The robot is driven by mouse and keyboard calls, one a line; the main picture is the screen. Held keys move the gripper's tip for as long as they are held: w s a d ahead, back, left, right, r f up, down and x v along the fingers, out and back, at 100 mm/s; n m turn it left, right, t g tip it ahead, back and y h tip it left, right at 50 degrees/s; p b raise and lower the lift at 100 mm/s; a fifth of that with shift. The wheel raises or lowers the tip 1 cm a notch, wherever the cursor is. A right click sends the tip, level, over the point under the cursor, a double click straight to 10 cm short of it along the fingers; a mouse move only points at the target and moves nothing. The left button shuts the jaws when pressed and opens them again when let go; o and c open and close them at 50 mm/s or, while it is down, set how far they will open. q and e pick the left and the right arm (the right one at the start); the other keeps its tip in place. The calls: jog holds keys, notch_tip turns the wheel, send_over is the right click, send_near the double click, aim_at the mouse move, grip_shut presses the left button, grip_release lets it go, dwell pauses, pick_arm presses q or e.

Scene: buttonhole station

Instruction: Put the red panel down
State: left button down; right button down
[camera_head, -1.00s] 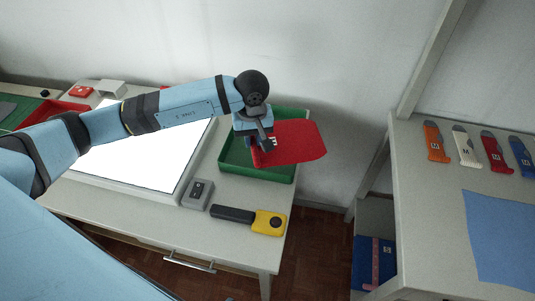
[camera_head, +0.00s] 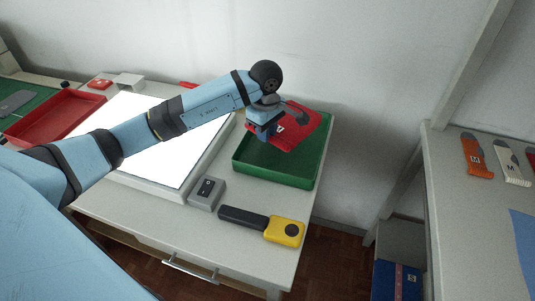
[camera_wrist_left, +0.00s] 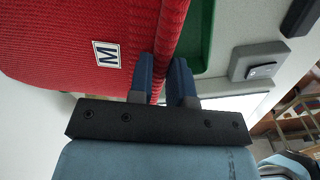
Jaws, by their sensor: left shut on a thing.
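The red panel (camera_head: 306,127) is a flat knitted piece with a white label marked M. My left gripper (camera_head: 268,133) is shut on its edge and holds it tilted over the green tray (camera_head: 275,179). In the left wrist view the panel (camera_wrist_left: 60,45) fills the upper left, with its rolled edge between the blue fingers of the left gripper (camera_wrist_left: 163,75). The green tray also shows there behind the panel (camera_wrist_left: 203,40). I cannot tell whether the panel touches the tray. My right gripper is not in view.
A lit white light panel (camera_head: 140,150) lies left of the tray, under my left arm. A grey switch box (camera_head: 207,193) and a yellow-and-black tool (camera_head: 282,230) lie in front. A red tray (camera_head: 55,118) is at far left. A side table (camera_head: 455,215) with orange and white pieces stands right.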

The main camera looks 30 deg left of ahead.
aim_at(266, 161)
pick_arm(q)
notch_tip(266, 161, down, 9)
jog(key=shift+r, duration=0.1)
dwell(0.3)
jog(key=shift+f+b, duration=0.2)
jog(key=shift+b, duration=0.15)
jog(key=c, duration=1.1)
grip_release()
jog(key=shift+o, duration=0.2)
jog(key=shift+r, duration=0.15)
notch_tip(266, 161, up, 12)
jog(key=shift+r+p, duration=0.1)
jog(key=shift+p, duration=0.25)
